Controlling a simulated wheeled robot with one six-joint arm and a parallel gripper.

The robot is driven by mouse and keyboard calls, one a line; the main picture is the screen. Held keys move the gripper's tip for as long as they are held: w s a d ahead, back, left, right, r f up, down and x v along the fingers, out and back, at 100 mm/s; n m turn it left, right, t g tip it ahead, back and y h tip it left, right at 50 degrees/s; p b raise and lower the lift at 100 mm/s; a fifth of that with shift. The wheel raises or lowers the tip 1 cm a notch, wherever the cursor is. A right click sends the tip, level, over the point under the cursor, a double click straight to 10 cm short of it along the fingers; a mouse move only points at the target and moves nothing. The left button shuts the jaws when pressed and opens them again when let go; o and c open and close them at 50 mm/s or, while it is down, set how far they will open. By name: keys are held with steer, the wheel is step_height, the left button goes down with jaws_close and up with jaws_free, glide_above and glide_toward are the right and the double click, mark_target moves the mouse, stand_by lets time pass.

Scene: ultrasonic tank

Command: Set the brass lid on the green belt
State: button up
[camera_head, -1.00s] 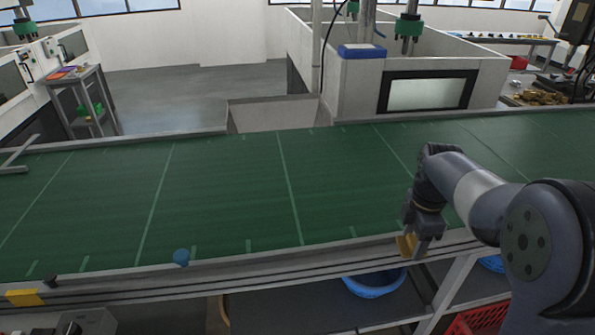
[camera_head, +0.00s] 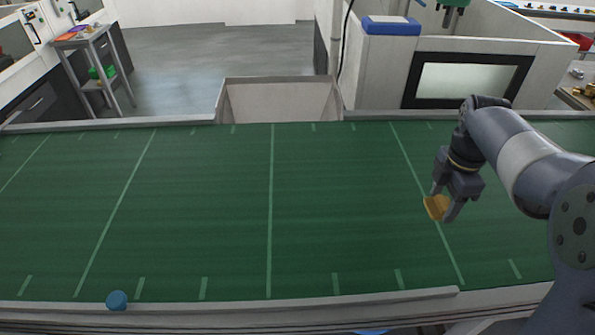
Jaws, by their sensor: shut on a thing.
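The brass lid (camera_head: 435,207) is a small golden-yellow piece at the right of the head view. My gripper (camera_head: 444,208) is shut on it, pointing down over the right part of the green belt (camera_head: 330,210). The fingers cover part of the lid. I cannot tell whether the lid touches the belt or hangs just above it. The belt is wide, flat and crossed by lighter green lines.
The belt around the gripper is bare. A metal rail (camera_head: 250,312) with a blue knob (camera_head: 117,300) runs along the near edge. A white tank cabinet (camera_head: 380,75) stands beyond the belt, and a grey side table (camera_head: 90,42) is at the far left.

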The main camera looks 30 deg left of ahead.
mark_target(426, 233)
steer(key=shift+w, duration=0.45)
steer(key=shift+s+f, duration=0.1)
steer(key=shift+f, duration=0.1)
step_height(426, 233, down, 10)
steer(key=shift+r+p, duration=0.25)
steer(key=shift+p, duration=0.45)
steer(key=shift+f, duration=0.2)
steer(key=o, duration=1.3)
steer(key=shift+c, duration=0.2)
steer(key=shift+r, duration=0.1)
step_height(426, 233, up, 12)
steer(key=shift+r+b, duration=0.1)
steer(key=shift+b, duration=0.45)
